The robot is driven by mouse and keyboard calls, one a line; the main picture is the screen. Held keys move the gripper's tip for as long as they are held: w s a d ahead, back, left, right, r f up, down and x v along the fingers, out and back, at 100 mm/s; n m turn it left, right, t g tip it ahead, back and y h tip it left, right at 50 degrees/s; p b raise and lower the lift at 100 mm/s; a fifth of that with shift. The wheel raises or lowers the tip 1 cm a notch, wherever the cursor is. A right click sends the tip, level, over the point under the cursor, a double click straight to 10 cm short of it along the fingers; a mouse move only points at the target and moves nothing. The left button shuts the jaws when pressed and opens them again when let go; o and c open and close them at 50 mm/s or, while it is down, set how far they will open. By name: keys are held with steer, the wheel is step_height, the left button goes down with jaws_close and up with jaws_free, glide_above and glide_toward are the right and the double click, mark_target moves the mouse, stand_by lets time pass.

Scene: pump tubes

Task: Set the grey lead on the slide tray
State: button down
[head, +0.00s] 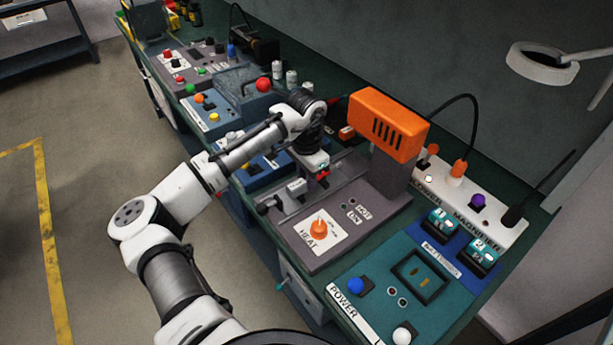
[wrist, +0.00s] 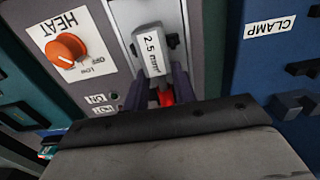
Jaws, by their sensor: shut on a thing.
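My gripper (head: 317,172) is over the grey heating station and shut. In the wrist view its dark fingers (wrist: 163,88) close around a red part, with a pale grey block lettered "2.5 mm" just beyond. These look like one piece, the grey lead (wrist: 152,52); its grey block also shows in the head view (head: 297,187), left of the fingers. The slide tray seems to be the pale grey channel (wrist: 147,8) along the station, under the lead. I cannot tell whether the lead touches it. The rest of the lead is hidden by my fingers.
An orange heater (head: 388,125) stands right behind my gripper, close to it. An orange HEAT knob (head: 319,228) is in front. A teal power panel (head: 372,268) lies to the right. A blue clamp station (wrist: 250,80) borders the grey station.

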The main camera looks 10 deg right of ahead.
steer(key=c, duration=1.1)
jaws_free()
steer(key=shift+o, duration=0.2)
step_height(320, 180, up, 14)
steer(key=b, duration=0.2)
steer(key=shift+b, duration=0.35)
